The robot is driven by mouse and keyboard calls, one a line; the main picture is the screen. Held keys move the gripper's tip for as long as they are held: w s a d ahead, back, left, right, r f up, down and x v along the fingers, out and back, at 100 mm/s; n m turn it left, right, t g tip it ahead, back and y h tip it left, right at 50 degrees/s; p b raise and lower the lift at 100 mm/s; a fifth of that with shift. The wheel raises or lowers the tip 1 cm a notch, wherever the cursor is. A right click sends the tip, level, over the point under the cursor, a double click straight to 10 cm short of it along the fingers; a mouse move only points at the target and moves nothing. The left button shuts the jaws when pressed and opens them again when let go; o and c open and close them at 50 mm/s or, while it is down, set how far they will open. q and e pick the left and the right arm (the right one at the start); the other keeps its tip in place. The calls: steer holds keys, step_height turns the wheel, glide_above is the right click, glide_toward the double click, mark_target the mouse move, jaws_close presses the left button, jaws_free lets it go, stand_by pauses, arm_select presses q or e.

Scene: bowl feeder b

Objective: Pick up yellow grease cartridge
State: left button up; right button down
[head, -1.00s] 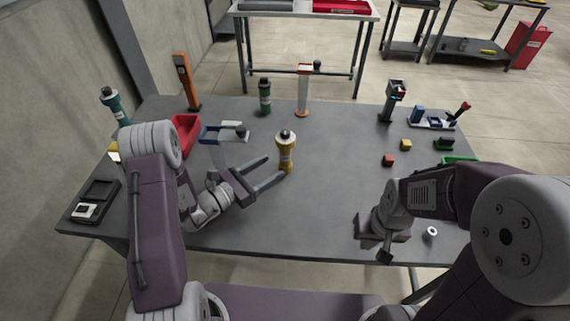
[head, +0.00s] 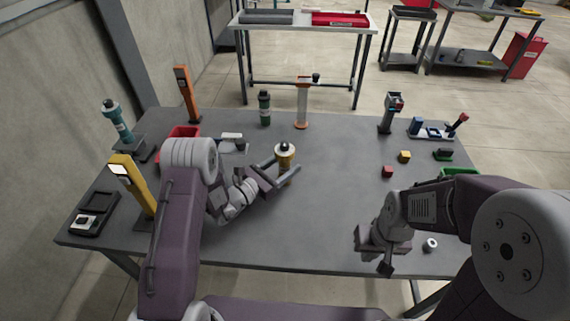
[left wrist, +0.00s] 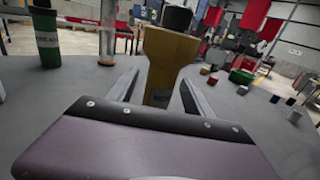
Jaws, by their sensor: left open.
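The yellow grease cartridge (head: 285,152) stands upright on the table, with a black cap and a pale label. My left gripper (head: 284,172) is open, with its fingers on either side of the cartridge's body. In the left wrist view the cartridge (left wrist: 168,62) rises just beyond and between the two fingertips (left wrist: 158,82), its lower part partly hidden by the gripper. I cannot tell whether the fingers touch it. My right gripper (head: 378,255) hangs over the near right part of the table; its fingers are too unclear to judge.
Small red (head: 387,171) and yellow (head: 405,156) cubes lie right. The table's middle (head: 330,190) is clear.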

arm_select(q)
steer(key=shift+a, duration=0.1)
steer(key=shift+c, duration=1)
jaws_close()
steer(key=shift+r, duration=0.1)
